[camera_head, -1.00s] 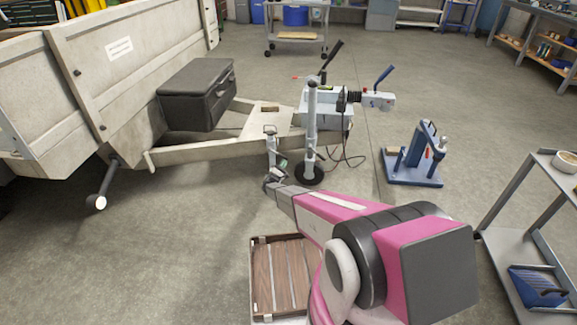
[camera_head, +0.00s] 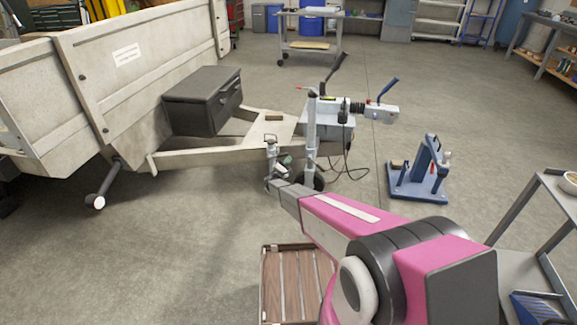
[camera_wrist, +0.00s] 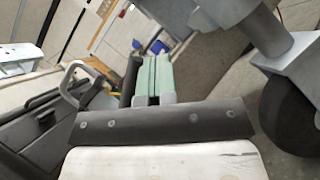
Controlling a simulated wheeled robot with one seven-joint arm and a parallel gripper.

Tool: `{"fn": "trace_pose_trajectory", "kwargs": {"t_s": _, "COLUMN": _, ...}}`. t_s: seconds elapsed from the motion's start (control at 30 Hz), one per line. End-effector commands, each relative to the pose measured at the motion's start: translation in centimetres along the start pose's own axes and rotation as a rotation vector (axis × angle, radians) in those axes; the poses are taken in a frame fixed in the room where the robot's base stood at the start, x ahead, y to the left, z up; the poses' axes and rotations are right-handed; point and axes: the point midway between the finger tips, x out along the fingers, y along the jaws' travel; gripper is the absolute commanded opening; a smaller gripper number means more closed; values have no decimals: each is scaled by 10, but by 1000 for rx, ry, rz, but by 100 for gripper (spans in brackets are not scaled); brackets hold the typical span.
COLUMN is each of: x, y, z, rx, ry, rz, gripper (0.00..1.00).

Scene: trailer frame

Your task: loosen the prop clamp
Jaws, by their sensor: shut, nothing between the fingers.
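My gripper (camera_head: 279,169) is at the front of the trailer frame, low beside a short upright grey prop and its clamp (camera_head: 270,146). In the wrist view its two pale green fingers (camera_wrist: 152,80) are shut together with nothing between them. A grey looped metal part (camera_wrist: 78,72) shows just left of the fingers; I cannot tell for sure whether it belongs to the clamp or whether the fingers touch it. My gripper and arm hide the prop's lower end in the head view.
The jockey wheel post (camera_head: 311,130) stands close right of my gripper; its wheel (camera_wrist: 292,118) shows in the wrist view. A dark box (camera_head: 200,101) sits on the drawbar. A blue stand (camera_head: 420,178) and a grey cart (camera_head: 545,205) are at right. A wooden tray (camera_head: 268,290) lies in front.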

Motion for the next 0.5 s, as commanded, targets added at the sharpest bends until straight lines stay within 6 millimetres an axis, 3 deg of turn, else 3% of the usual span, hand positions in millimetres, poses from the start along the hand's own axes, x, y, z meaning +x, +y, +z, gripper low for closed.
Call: {"fn": "trace_pose_trajectory", "kwargs": {"t_s": 0.5, "x": 10, "y": 32, "z": 16, "rx": -193, "ry": -1, "rz": 130, "gripper": 0}}
